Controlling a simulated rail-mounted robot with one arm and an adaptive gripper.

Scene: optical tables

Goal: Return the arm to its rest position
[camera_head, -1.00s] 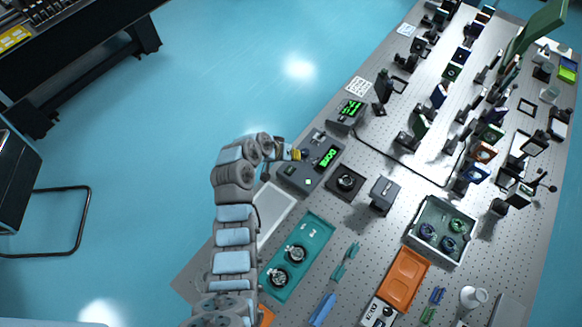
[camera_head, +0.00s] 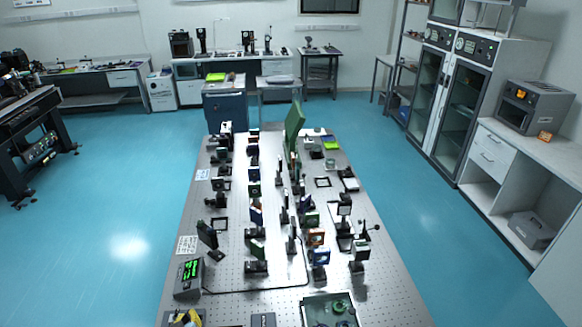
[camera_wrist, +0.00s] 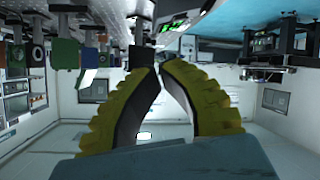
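My gripper (camera_wrist: 158,67) shows in the wrist view with two yellow, ridged fingers with dark inner pads. Their tips come together, and nothing shows between them. The wrist picture is upside down, with the room's wall and ceiling filling its lower part. In the head view, a small yellow and grey part at the bottom left edge of the table looks like my gripper, but it is mostly cut off. The rest of my arm is out of the head view.
The perforated optical table (camera_head: 395,290) carries rows of mounted optics. A meter with a green display (camera_head: 188,272) stands at its left front. Open blue floor (camera_head: 120,190) lies to the left; cabinets (camera_head: 455,95) stand at the right.

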